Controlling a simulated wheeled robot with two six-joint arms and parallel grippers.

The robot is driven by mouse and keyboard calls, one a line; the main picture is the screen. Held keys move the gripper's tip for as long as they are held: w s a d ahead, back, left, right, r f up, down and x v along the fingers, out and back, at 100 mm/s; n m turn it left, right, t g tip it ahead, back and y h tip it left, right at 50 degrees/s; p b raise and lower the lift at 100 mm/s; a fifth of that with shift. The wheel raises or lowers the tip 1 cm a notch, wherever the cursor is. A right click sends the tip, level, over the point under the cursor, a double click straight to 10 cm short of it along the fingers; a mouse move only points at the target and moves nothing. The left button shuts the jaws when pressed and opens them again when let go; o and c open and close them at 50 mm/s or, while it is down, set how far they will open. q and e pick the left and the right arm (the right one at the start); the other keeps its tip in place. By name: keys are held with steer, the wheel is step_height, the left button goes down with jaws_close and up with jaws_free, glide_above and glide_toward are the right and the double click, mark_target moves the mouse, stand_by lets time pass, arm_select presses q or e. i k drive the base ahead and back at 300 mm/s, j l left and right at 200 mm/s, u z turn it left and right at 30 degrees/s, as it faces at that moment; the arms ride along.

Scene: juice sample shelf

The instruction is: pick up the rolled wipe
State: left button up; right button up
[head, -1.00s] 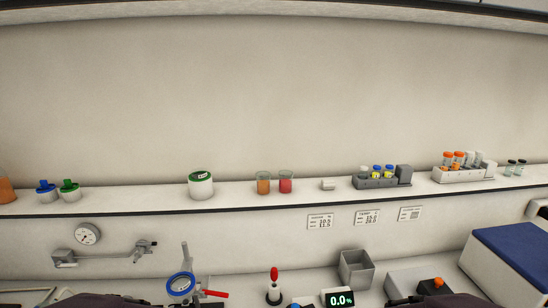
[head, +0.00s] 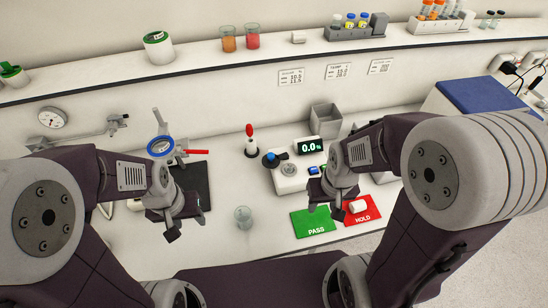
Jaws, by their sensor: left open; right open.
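A small white roll-like piece (head: 298,37) lies on the long shelf, right of two juice beakers. Another small white cylinder (head: 357,206) lies on the red HOLD card (head: 366,213); I cannot tell for sure which of these is the rolled wipe. My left gripper (head: 172,228) is open and empty over the bench, near the black mat. My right gripper (head: 325,203) is open and empty above the green PASS card (head: 313,223), just left of the white cylinder on the HOLD card. Neither gripper touches either white piece.
A clear glass beaker (head: 243,216) stands between my grippers. Behind are a device with a display (head: 308,145), a red-topped stand (head: 250,142) and an open grey bin (head: 325,119). The shelf carries a vial rack (head: 355,31) and a green-lidded jar (head: 158,47).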

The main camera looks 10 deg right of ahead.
mark_target(361, 206)
steer(key=z, duration=0.45)
steer(key=k+l+z, duration=0.1)
steer(key=z, duration=0.3)
steer(key=k+z, duration=0.1)
steer(key=z, duration=0.35)
steer(key=i+l+u, duration=0.1)
steer(key=u, duration=0.35)
steer(key=l+u, duration=0.2)
steer(key=u, duration=0.25)
steer(key=l+u, duration=0.15)
steer(key=u, duration=0.3)
steer(key=i+l, duration=0.05)
